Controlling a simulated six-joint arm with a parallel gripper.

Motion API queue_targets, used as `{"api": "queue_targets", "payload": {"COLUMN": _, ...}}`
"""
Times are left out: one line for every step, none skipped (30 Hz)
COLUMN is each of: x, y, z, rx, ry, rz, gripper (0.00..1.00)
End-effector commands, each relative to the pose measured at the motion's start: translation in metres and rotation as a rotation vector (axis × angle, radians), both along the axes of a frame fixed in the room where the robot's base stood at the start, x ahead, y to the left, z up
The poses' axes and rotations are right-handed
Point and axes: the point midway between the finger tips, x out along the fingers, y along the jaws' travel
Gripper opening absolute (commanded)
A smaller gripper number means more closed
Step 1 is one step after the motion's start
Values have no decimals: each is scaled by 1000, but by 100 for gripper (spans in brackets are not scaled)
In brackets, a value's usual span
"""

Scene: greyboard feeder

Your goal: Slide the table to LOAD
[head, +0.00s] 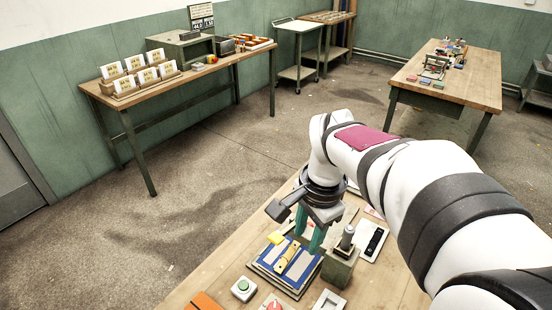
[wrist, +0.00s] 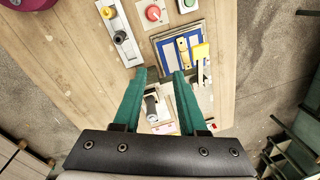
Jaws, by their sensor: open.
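The sliding table appears to be the flat blue and pale board (head: 268,262) with a yellow bar-shaped handle (head: 287,257) across it, on the bench in front of me. In the wrist view the blue board (wrist: 168,56) lies just beyond the fingertips, with the yellowish handle (wrist: 183,50) on it. My gripper (head: 309,234) has green fingers, open and empty, above the bench by the board's far side. It also shows in the wrist view (wrist: 160,73), with the fingers apart. No LOAD mark is legible.
A green button box (head: 243,288) and a red knob (head: 272,304) sit in front.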

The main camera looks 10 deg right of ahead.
Motion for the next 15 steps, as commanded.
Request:
{"api": "queue_targets", "payload": {"x": 43, "y": -15, "z": -10, "rx": -8, "ry": -8, "rz": -136, "gripper": 41}}
{"api": "queue_targets", "payload": {"x": 66, "y": -23, "z": -16, "rx": -10, "ry": -19, "rz": -220, "gripper": 41}}
{"api": "queue_targets", "payload": {"x": 93, "y": -34, "z": -25, "rx": -12, "ry": -35, "rz": -320, "gripper": 41}}
{"api": "queue_targets", "payload": {"x": 109, "y": -41, "z": -32, "rx": -11, "ry": -44, "rz": -387, "gripper": 41}}
{"api": "queue_targets", "payload": {"x": 123, "y": -48, "z": -38, "rx": -11, "ry": -55, "rz": -442, "gripper": 41}}
{"api": "queue_targets", "payload": {"x": 137, "y": -54, "z": -45, "rx": -10, "ry": -65, "rz": -502, "gripper": 41}}
{"api": "queue_targets", "payload": {"x": 145, "y": -58, "z": -49, "rx": -9, "ry": -72, "rz": -535, "gripper": 41}}
{"api": "queue_targets", "payload": {"x": 151, "y": -61, "z": -52, "rx": -8, "ry": -77, "rz": -561, "gripper": 41}}
{"api": "queue_targets", "payload": {"x": 156, "y": -63, "z": -56, "rx": -6, "ry": -82, "rz": -583, "gripper": 41}}
{"api": "queue_targets", "payload": {"x": 158, "y": -64, "z": -59, "rx": -7, "ry": -83, "rz": -591, "gripper": 41}}
{"api": "queue_targets", "payload": {"x": 159, "y": -65, "z": -62, "rx": -7, "ry": -83, "rz": -596, "gripper": 41}}
{"api": "queue_targets", "payload": {"x": 160, "y": -65, "z": -68, "rx": -6, "ry": -83, "rz": -597, "gripper": 41}}
{"api": "queue_targets", "payload": {"x": 161, "y": -65, "z": -75, "rx": -6, "ry": -82, "rz": -597, "gripper": 41}}
{"api": "queue_targets", "payload": {"x": 162, "y": -65, "z": -82, "rx": -5, "ry": -80, "rz": -596, "gripper": 41}}
{"api": "queue_targets", "payload": {"x": 164, "y": -65, "z": -92, "rx": -6, "ry": -81, "rz": -595, "gripper": 41}}
